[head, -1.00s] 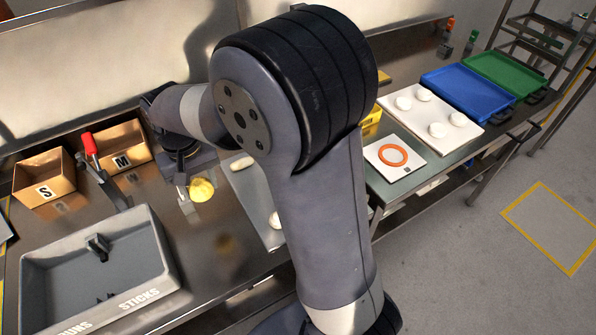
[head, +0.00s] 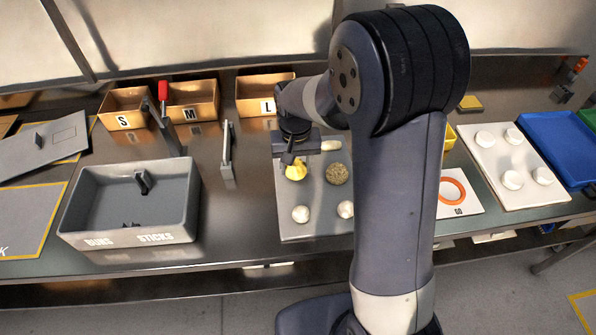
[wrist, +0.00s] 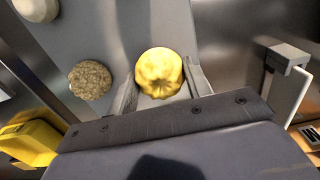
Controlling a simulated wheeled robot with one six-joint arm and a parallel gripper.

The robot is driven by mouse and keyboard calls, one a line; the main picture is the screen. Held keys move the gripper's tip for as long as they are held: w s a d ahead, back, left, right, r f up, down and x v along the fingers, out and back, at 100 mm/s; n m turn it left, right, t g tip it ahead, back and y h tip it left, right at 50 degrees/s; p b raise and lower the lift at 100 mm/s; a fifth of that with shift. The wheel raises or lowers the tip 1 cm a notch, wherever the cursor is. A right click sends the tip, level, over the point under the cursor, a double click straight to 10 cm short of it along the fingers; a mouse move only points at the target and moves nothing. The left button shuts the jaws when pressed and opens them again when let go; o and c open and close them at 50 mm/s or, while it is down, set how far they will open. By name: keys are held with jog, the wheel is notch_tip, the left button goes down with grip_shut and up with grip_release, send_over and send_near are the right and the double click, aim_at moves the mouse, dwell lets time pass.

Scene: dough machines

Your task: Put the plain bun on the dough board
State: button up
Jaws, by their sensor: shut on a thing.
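The plain bun (head: 296,171) is yellow and smooth, with no seeds. My gripper (head: 293,162) is shut on it. In the wrist view the bun (wrist: 160,72) shows between the two fingers (wrist: 160,90). A grey board (head: 290,225) lies under the gripper on the steel table, and the bun is over its left part. I cannot tell whether the bun touches the board. A white board (head: 487,152) with several white dough rounds lies further right. I cannot tell which board is the dough board.
A grey bin (head: 130,205), card boxes (head: 193,100) and a red-handled tool (head: 166,115) are further left. My arm hides the board's right side.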

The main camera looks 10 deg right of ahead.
aim_at(296, 173)
jog(key=shift+f, duration=1.65)
jog(key=shift+f, duration=0.15)
jog(key=o, duration=1)
notch_tip(296, 173, up, 12)
jog(key=shift+r, duration=0.2)
